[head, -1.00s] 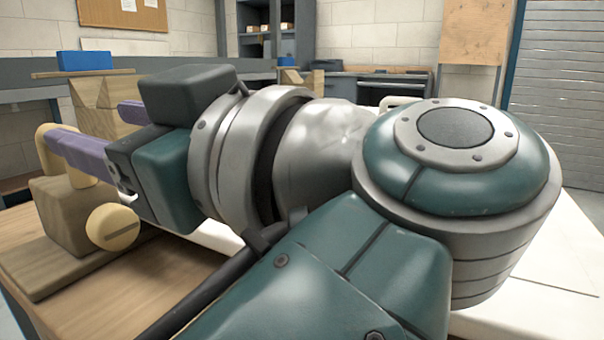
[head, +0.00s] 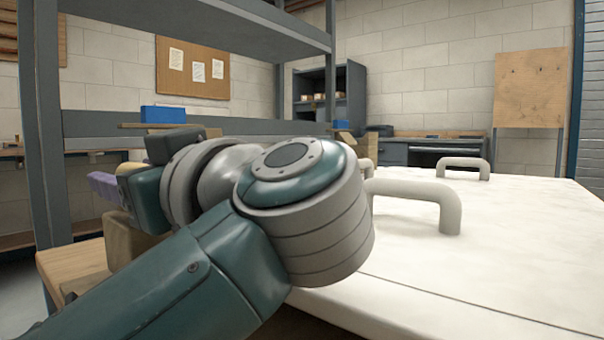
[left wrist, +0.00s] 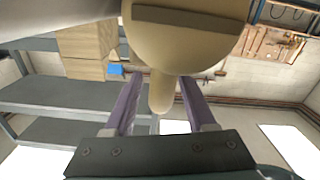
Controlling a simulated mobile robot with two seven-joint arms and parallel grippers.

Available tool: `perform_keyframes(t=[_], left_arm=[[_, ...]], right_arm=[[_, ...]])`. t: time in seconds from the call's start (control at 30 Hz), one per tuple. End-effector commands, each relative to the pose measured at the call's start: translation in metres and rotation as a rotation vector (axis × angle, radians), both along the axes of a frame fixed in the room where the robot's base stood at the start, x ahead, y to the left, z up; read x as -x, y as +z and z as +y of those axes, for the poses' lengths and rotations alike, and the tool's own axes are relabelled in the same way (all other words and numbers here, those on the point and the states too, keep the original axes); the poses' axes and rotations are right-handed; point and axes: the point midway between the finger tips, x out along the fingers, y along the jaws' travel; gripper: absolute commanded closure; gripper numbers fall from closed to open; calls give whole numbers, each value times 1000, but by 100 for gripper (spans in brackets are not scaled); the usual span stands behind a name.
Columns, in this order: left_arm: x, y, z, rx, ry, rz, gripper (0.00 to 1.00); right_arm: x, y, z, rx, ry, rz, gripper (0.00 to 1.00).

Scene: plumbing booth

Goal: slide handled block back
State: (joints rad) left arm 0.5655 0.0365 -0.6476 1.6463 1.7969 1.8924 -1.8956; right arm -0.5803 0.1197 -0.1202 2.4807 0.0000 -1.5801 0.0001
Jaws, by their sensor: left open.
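A wooden block (head: 125,240) stands on the bench at left in the head view, partly hidden by my left arm. Its cream handle (head: 130,167) shows only as a small piece there. In the left wrist view the cream handle (left wrist: 185,40) is large, with a rounded end, a dark slot and a narrow part reaching down between my fingers. My left gripper (head: 103,186) has purple fingers; in the left wrist view (left wrist: 162,88) they stand open on either side of the narrow part, with gaps visible. My right gripper is not in view.
A blue block (head: 163,114) lies on a wooden board behind my arm. A grey shelf post (head: 42,130) rises at left. A large white surface (head: 480,270) with pale handles (head: 445,205) fills the right and is otherwise clear.

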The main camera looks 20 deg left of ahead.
Motion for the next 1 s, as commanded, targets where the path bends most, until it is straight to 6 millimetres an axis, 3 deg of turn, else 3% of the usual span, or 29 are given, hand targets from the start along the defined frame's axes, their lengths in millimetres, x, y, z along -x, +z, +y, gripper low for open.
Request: perform_keyframes(t=[0.13,0.6,1.0], left_arm=[[0,0,0,0,0,0,46],[0,0,0,0,0,0,99],[0,0,0,1,1,-1,100]], right_arm=[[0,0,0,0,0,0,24],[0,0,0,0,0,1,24],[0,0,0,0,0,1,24]])
